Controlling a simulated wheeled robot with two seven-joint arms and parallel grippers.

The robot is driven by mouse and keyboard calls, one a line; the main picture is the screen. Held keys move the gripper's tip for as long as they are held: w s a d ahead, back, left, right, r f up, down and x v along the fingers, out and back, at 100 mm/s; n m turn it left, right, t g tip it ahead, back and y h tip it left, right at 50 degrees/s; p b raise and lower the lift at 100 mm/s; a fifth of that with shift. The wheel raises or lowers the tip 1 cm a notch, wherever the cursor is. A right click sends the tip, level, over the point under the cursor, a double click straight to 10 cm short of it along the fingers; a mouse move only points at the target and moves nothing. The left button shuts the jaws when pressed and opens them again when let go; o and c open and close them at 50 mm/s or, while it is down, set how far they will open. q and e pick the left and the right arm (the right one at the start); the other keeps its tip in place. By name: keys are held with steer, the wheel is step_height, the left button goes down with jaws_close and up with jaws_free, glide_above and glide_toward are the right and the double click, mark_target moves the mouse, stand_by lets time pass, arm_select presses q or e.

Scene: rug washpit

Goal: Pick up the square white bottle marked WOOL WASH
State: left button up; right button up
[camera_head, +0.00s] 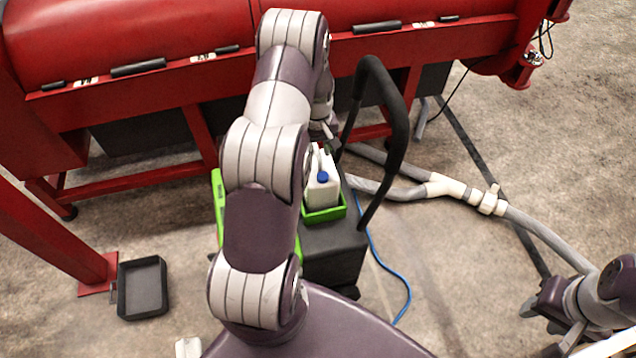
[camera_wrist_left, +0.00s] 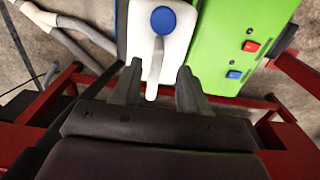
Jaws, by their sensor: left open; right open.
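A white bottle (camera_head: 322,188) with a blue cap stands in a green tray (camera_head: 325,213) on a dark cart in the head view; no WOOL WASH marking is readable. In the left wrist view the white bottle (camera_wrist_left: 180,42) fills the upper middle, its blue cap up and a slim white handle pointing towards my fingers. My left gripper (camera_wrist_left: 160,68) is open, its fingertips on either side of the handle's end; I cannot tell whether they touch it. In the head view my left arm hides most of that gripper. My right gripper (camera_head: 548,322) is at the lower right, away from the bottle, open.
A green panel (camera_wrist_left: 235,45) with red and blue switches stands close beside the bottle. The cart (camera_head: 338,252) has a tall black handle (camera_head: 400,125). A red machine (camera_head: 130,40) is behind. Grey hoses (camera_head: 540,232) and a black tray (camera_head: 143,288) lie on the floor.

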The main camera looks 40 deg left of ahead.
mark_target(319, 154)
arm_select(q)
step_height(319, 154, down, 4)
steer(key=shift+w+d+r, duration=0.15)
steer(key=shift+r, duration=0.2)
jaws_close()
stand_by(1.1)
